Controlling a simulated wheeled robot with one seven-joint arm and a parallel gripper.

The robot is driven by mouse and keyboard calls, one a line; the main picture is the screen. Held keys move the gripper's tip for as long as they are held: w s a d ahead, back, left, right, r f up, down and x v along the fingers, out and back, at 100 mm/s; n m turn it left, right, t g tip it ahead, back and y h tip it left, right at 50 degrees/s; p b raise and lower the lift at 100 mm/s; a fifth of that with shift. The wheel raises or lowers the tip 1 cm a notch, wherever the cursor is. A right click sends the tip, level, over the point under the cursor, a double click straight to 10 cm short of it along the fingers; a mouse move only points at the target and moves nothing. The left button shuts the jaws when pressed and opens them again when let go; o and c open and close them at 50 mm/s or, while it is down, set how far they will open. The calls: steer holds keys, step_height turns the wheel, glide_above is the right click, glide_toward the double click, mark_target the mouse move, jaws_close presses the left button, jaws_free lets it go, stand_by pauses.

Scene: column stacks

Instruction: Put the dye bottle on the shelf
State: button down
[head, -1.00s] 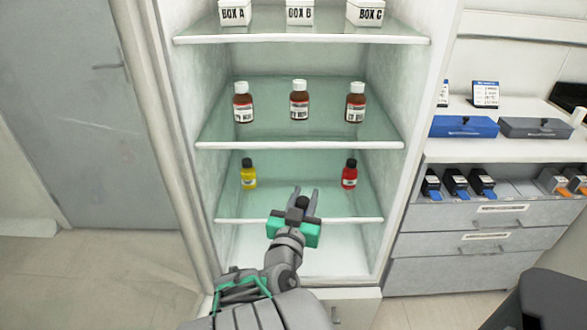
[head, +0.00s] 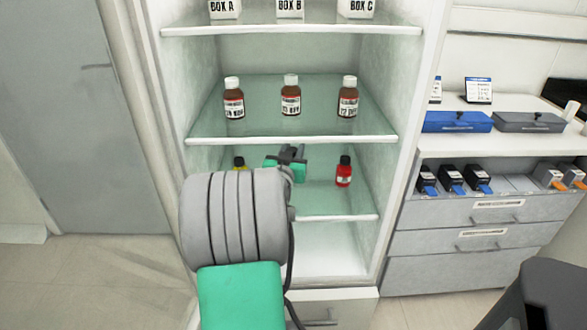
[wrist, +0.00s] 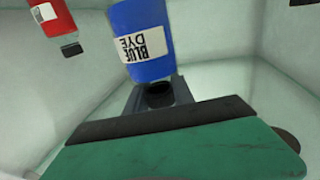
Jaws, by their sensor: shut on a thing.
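The blue dye bottle (wrist: 143,42) shows in the wrist view, label reading BLUE DYE, upside down in that picture like the red bottle there. My gripper (wrist: 158,95) is shut on it at its dark cap end. In the head view my gripper (head: 291,154) is inside the cabinet at the lower glass shelf (head: 340,217), between the yellow bottle (head: 239,162) and the red bottle (head: 344,172). The red bottle also shows in the wrist view (wrist: 52,20). My arm hides the blue bottle in the head view; whether it touches the shelf I cannot tell.
Brown bottles (head: 291,97) stand on the middle glass shelf (head: 290,139), close above my gripper. White boxes (head: 290,8) stand on the top shelf. Cabinet walls bound both sides. A counter with a blue case (head: 457,121) is at the right.

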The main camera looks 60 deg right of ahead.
step_height(320, 180, down, 7)
steer(key=shift+a+r+b, duration=0.1)
steer(key=shift+b, duration=0.65)
steer(key=c, duration=1.1)
jaws_free()
steer(key=shift+r, duration=0.15)
steer(key=b+v, duration=0.1)
steer(key=v, duration=1)
steer(key=shift+w, duration=0.1)
steer(key=shift+s+a, duration=0.2)
steer(key=shift+a, duration=0.2)
